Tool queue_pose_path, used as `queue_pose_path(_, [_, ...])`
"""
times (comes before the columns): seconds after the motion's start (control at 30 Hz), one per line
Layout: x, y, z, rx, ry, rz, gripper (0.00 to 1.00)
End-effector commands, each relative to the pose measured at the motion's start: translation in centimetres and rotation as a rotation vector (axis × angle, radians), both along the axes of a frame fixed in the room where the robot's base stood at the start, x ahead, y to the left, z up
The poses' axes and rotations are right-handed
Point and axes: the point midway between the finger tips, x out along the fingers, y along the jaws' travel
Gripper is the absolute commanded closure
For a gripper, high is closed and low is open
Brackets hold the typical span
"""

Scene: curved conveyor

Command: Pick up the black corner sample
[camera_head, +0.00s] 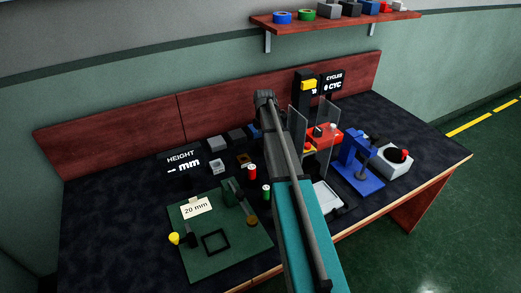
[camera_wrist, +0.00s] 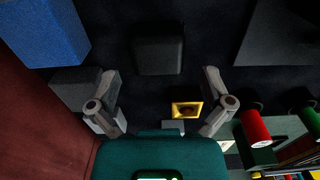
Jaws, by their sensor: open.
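A black block with rounded edges, which looks like the black corner sample (camera_wrist: 158,50), lies on the dark tabletop in the wrist view. My gripper (camera_wrist: 160,76) is open, with one finger on each side of the picture and nothing between them. The block shows just above the gap between the fingertips in the picture, apart from both fingers. I cannot tell the height between them. In the head view my arm covers that area, and I cannot make out the block or gripper there.
A yellow piece with a hole (camera_wrist: 186,109) is near the right finger. A grey block (camera_wrist: 72,88) is behind the left finger, and a blue block (camera_wrist: 40,30) is beyond it. Red (camera_wrist: 254,127) and green (camera_wrist: 308,116) cylinders stand right. A green mat (camera_head: 210,262) lies in front.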

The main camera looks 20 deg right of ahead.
Motion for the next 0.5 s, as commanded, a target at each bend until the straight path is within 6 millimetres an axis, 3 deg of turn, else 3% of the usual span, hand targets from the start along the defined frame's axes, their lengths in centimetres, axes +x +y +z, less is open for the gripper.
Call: queue_pose_path(0.5, [0.2, 0.2, -4.0, 0.000, 0.000, 0.000, 0.00])
